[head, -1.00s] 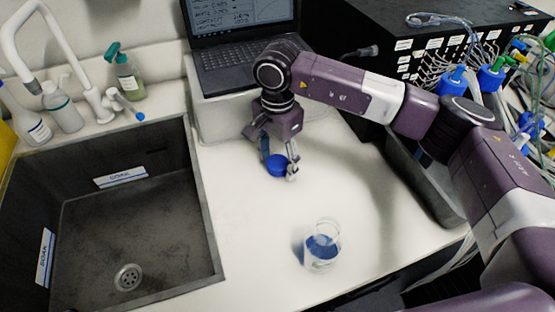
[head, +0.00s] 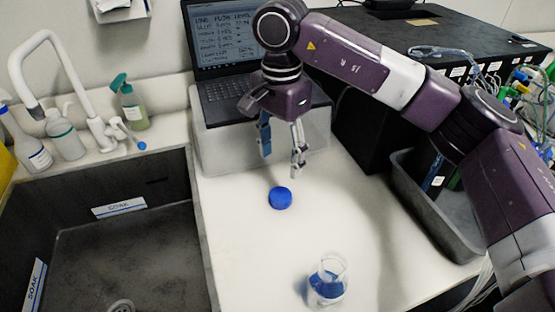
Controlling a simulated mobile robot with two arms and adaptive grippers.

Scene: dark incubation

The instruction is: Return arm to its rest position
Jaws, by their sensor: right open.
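My right arm reaches in from the right in the head view. Its gripper (head: 282,158) is open and empty, fingers pointing down, raised over the white counter in front of the laptop. A round blue cap (head: 280,198) lies on the counter below the fingers, apart from them. A clear glass vessel with blue liquid (head: 328,282) stands on the counter nearer the front. My left gripper is not in view.
A dark sink (head: 130,250) with "SOAK" labels is at left, with a white tap (head: 75,85) and bottles behind. A laptop (head: 240,60) stands on a white box at the back. A grey bin (head: 440,225) and a black box (head: 400,50) with cables are at right. The counter's middle is mostly clear.

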